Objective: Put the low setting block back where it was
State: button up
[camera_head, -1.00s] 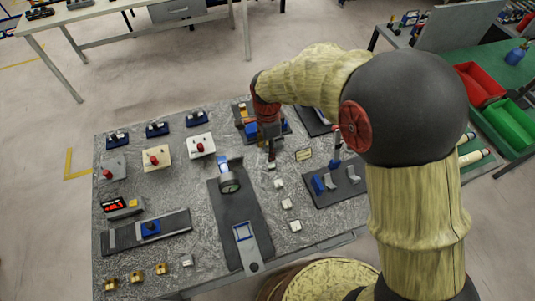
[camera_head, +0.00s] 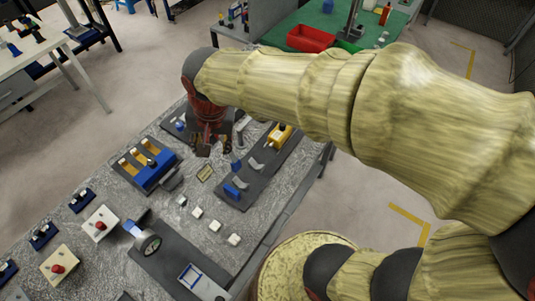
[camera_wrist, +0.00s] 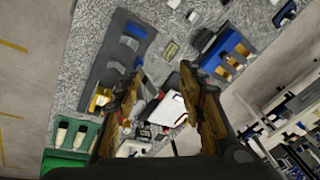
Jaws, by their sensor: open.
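My gripper (camera_head: 206,148) points down over the far part of the grey speckled bench. In the wrist view my gripper (camera_wrist: 158,110) has its two fingers apart, with a white and red item (camera_wrist: 168,107) showing beyond the gap. Nothing is clearly held. Several small white blocks stand in a row on the bench, such as the end one (camera_head: 234,239) and the one closest to my gripper (camera_head: 182,200). I cannot tell which thing is the low setting block. A small tan label plate (camera_head: 205,172) lies between that row and my gripper.
A dark plate with blue and grey parts (camera_head: 229,203) lies right of the label, with a yellow block (camera_head: 280,135) at its far end. A blue and yellow fixture (camera_head: 150,168) stands left. A gauge (camera_head: 150,244) stands nearer. My arm covers part of the right side.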

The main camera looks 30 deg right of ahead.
jog(key=s+d+r+n+t, duration=0.2)
jog(key=s+d+r+n, duration=0.2)
jog(key=s+d, duration=0.5)
jog(key=shift+s+r+n+t+h, duration=0.25)
jog(key=shift+s+n, duration=0.75)
jog(key=shift+s, duration=0.7)
jog(key=shift+f, duration=0.1)
